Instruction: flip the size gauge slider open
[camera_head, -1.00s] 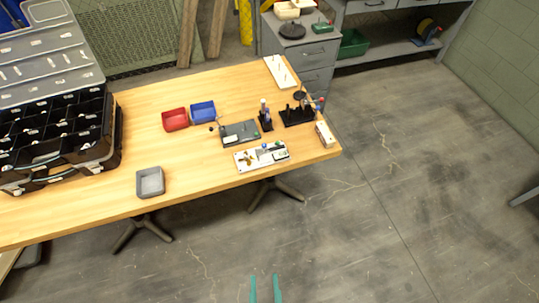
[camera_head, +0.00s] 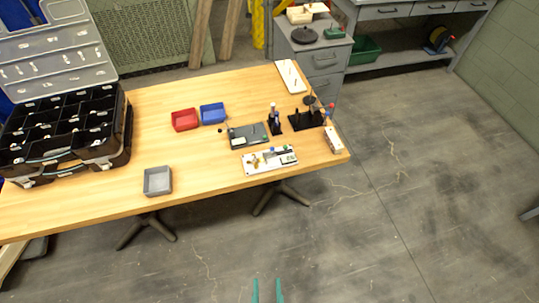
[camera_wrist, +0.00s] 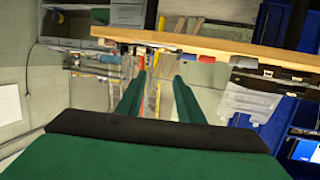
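I cannot tell for sure which part is the size gauge slider. A white board with small fittings (camera_head: 270,159) lies near the table's front right edge. A dark grey plate device with a light part (camera_head: 248,135) lies just behind it. Both are too small to show whether a slider is open or shut. My gripper (camera_head: 267,291) shows as two teal fingers at the bottom of the head view, in front of the table and well apart from it. In the wrist view the fingers (camera_wrist: 160,85) are spread with nothing between them.
The wooden table (camera_head: 215,175) also holds a grey tray (camera_head: 158,181), red (camera_head: 185,120) and blue (camera_head: 212,113) bins, black stands (camera_head: 306,119) and a black compartment case (camera_head: 60,135). A grey drawer cabinet (camera_head: 322,62) stands behind. The floor in front is clear.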

